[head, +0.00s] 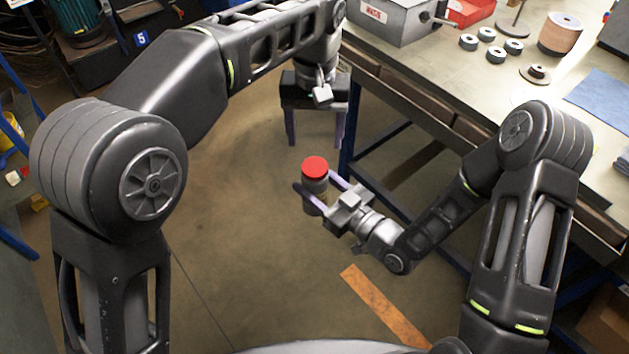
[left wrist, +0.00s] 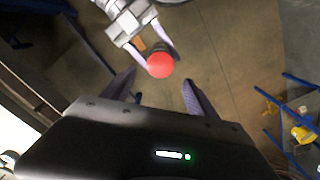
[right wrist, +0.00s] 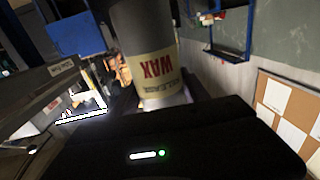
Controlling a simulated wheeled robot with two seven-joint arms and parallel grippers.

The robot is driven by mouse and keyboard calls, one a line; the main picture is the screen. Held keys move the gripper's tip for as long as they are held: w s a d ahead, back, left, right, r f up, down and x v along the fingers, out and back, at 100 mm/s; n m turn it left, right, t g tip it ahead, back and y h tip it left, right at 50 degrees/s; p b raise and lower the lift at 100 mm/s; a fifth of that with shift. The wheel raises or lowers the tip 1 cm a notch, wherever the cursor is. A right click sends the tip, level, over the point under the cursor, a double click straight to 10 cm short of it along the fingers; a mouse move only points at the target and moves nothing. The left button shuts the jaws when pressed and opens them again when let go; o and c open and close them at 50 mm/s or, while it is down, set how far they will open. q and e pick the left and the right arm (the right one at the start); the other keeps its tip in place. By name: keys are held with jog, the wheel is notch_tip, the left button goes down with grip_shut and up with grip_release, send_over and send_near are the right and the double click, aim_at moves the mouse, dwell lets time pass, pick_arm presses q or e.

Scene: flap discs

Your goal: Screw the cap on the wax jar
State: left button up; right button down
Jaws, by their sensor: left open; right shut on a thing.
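The wax jar (head: 314,190) is grey with a red cap (head: 315,166) resting on its top; I cannot tell how tight the cap is. My right gripper (head: 316,186) is shut on the jar's body and holds it upright above the floor, beside the workbench. In the right wrist view the jar (right wrist: 150,75) fills the jaws, its WAX label upside down; its cap is out of that view. My left gripper (head: 314,139) is open and empty, pointing down, above and apart from the cap. In the left wrist view the cap (left wrist: 160,65) shows just beyond its open fingers.
The workbench (head: 440,65) stands at the right, its near edge close to both grippers. On it are a grey metal box (head: 390,18), a red tray (head: 468,12), several small rings (head: 486,34), a copper-coloured disc stack (head: 560,34) and a blue cloth (head: 603,92). The floor below is open.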

aim_at(315, 166)
pick_arm(q)
jog(key=shift+f, duration=3.95)
jog(key=c, duration=1.5)
jog(key=shift+o, duration=0.2)
jog(key=o, duration=1.6)
jog(key=shift+r, duration=3.8)
